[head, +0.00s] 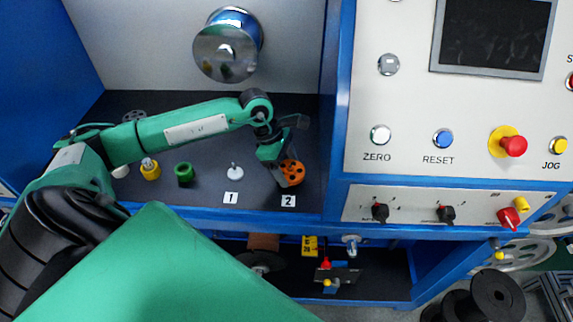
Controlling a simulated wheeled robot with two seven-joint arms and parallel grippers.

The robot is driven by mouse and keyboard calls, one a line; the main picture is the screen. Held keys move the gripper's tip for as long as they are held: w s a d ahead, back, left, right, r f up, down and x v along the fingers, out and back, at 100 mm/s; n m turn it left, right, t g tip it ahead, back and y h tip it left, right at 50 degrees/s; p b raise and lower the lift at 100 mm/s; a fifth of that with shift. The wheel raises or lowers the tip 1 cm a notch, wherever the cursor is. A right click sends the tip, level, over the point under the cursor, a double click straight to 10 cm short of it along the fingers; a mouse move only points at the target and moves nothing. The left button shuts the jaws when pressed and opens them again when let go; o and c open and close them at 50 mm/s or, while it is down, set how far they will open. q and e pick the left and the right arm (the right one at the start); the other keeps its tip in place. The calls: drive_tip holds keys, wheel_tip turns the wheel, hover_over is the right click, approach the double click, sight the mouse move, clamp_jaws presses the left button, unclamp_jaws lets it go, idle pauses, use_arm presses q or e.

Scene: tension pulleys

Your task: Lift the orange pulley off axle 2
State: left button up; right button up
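The orange pulley (293,173) is at axle 2, just behind the label "2" (288,201) on the dark shelf. My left gripper (283,172) reaches down over it from the left, with its fingers at the pulley's left side and partly covering it. I cannot tell whether the fingers are open or shut, or whether they touch the pulley. The axle under the pulley is hidden. Axle 1 (235,172) is a bare pale post behind the label "1" (230,198). My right gripper is not in view.
A green pulley (184,173) and a yellow pulley (150,170) stand left of axle 1. A large metal drum (227,48) projects from the back wall. The control panel (450,120) bounds the shelf on the right. A lower shelf (385,275) holds small items.

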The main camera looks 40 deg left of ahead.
sight(287, 168)
use_arm(q)
drive_tip(key=c, duration=0.4)
drive_tip(key=shift+r, duration=0.35)
drive_tip(key=shift+r, duration=0.45)
drive_tip(key=shift+r+p, duration=0.5)
drive_tip(key=shift+r, duration=0.3)
drive_tip(key=shift+r, duration=0.25)
drive_tip(key=shift+r, duration=0.55)
drive_tip(key=shift+r+p, duration=0.45)
drive_tip(key=shift+r, duration=0.1)
